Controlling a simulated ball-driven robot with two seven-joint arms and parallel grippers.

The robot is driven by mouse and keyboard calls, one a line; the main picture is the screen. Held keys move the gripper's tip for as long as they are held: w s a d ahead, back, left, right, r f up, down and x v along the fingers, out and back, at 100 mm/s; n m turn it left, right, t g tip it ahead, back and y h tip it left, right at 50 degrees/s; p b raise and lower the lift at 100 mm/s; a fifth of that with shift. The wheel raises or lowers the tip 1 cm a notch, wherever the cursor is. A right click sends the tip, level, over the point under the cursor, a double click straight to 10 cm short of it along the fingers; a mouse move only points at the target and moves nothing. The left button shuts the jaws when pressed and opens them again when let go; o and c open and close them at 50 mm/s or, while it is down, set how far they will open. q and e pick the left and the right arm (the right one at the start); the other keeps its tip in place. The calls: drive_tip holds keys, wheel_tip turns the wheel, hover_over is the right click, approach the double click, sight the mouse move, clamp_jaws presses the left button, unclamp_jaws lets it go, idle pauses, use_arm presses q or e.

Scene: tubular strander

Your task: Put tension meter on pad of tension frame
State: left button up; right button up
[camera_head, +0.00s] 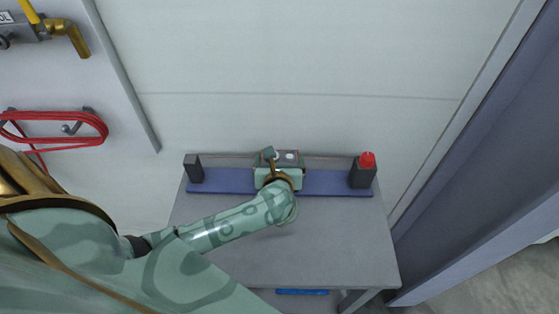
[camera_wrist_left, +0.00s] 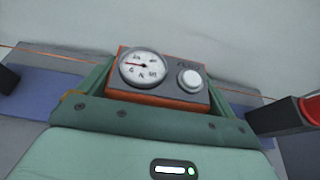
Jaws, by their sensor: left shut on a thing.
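The tension meter (camera_wrist_left: 165,75) is a grey box with an orange casing, a round white dial and a white knob. In the wrist view it sits between the fingers of my left gripper (camera_wrist_left: 158,98), which is shut on it. In the head view the meter (camera_head: 290,156) shows just beyond my left gripper (camera_head: 279,168), over the middle of the tension frame. The tension frame (camera_head: 330,183) has a long blue base with a dark post at each end. The pad is hidden behind my gripper; I cannot tell whether the meter touches it. My right gripper is out of view.
The frame's right post (camera_head: 361,175) has a red cap; its left post (camera_head: 194,168) is plain dark. The grey table (camera_head: 320,240) is clear in front. A thin orange line (camera_wrist_left: 45,52) runs behind the meter. A red hose (camera_head: 95,120) hangs on the left panel.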

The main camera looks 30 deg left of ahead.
use_arm(q)
drive_tip(key=o, duration=1)
drive_tip(key=shift+f, duration=0.15)
drive_tip(key=shift+c, duration=0.2)
drive_tip(key=shift+s+d+r, duration=0.1)
drive_tip(key=shift+s+r, duration=0.05)
drive_tip(key=shift+r, duration=0.15)
drive_tip(key=p+v, duration=0.1)
drive_tip(key=v, duration=1)
drive_tip(key=shift+s+d+p, duration=0.15)
drive_tip(key=shift+s+p, duration=0.15)
drive_tip(key=shift+p, duration=0.05)
